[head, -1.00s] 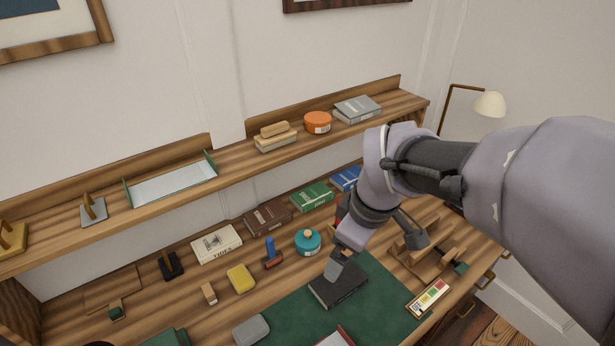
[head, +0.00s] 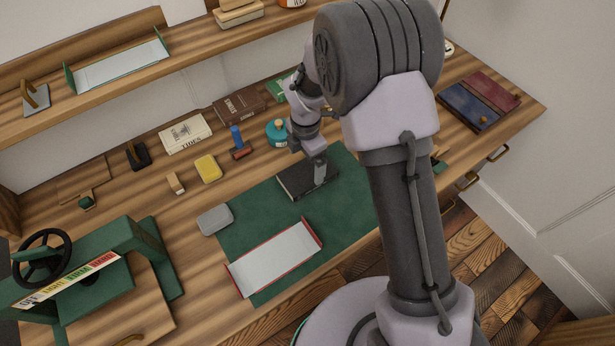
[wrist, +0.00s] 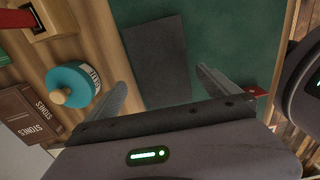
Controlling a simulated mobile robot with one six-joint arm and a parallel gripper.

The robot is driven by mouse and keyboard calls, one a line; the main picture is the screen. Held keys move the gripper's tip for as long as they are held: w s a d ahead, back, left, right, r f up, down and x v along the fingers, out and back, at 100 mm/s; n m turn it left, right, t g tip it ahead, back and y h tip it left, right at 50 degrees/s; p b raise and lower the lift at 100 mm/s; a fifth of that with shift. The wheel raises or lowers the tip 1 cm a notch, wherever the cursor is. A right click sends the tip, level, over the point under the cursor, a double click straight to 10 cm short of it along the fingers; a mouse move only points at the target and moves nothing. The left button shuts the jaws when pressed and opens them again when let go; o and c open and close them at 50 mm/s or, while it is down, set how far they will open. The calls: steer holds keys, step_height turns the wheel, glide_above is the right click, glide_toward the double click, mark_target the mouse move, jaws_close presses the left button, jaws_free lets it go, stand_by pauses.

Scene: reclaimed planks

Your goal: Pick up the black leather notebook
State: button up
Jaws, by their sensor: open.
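The black leather notebook (head: 297,181) lies flat on the green desk mat (head: 262,213), near its back edge. It also shows in the wrist view (wrist: 157,55) as a dark rectangle, running away from my gripper. My gripper (head: 318,178) points down at the right part of the notebook and hides some of it. In the wrist view my gripper (wrist: 160,84) is open, with one finger off each side of the notebook's near end and nothing held. Whether the fingertips are level with the notebook or above it, I cannot tell.
A teal round bottle (head: 277,132) stands close behind the notebook and my gripper. A grey tin (head: 215,219) and a red-edged white tray (head: 275,258) are in front of it. A yellow block (head: 209,168) and books line the back. A shelf (head: 200,62) runs above.

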mark_target(307, 173)
step_height(307, 173, down, 5)
steer(key=shift+d+r+b, duration=0.1)
steer(key=shift+d+b, duration=0.05)
steer(key=shift+b, duration=1)
steer(key=shift+r, duration=0.2)
steer(key=c, duration=1.4)
